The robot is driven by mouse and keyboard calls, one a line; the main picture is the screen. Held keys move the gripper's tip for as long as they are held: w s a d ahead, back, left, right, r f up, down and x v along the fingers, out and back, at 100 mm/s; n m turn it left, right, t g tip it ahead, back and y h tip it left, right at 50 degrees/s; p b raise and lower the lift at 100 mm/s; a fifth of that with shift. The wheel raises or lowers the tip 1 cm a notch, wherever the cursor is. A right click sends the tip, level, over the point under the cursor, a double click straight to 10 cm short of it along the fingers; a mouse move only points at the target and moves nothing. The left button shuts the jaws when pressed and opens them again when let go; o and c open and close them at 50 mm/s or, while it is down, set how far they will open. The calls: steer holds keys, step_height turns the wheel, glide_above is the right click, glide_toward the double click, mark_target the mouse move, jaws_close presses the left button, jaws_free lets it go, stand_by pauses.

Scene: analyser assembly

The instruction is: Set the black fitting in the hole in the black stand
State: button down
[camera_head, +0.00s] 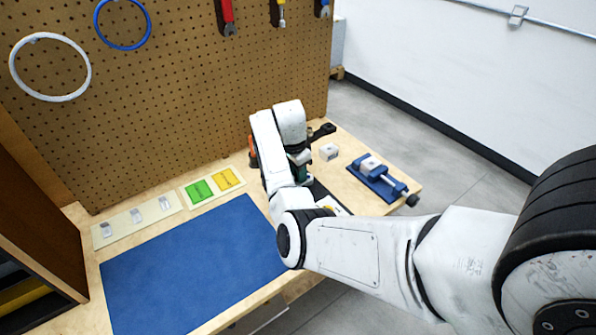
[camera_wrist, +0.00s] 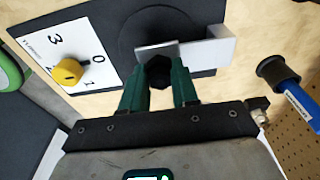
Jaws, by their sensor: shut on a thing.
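In the wrist view my gripper (camera_wrist: 158,92) has two dark green fingers shut on the black fitting (camera_wrist: 157,71), a small dark piece between the fingertips. A dark flat base with a round black disc (camera_wrist: 143,18) lies beyond the fingertips and seems to be the black stand. I cannot see the hole, nor tell whether the fitting touches the stand. In the head view my arm hides the fitting and most of the stand.
A blue-handled tool (camera_wrist: 300,103) is at the right. The blue mat (camera_head: 190,265) is clear.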

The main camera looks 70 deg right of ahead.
steer(key=shift+c, duration=1)
jaws_free()
steer(key=shift+r+p, duration=3.2)
steer(key=shift+r, duration=0.35)
steer(key=shift+f, duration=0.1)
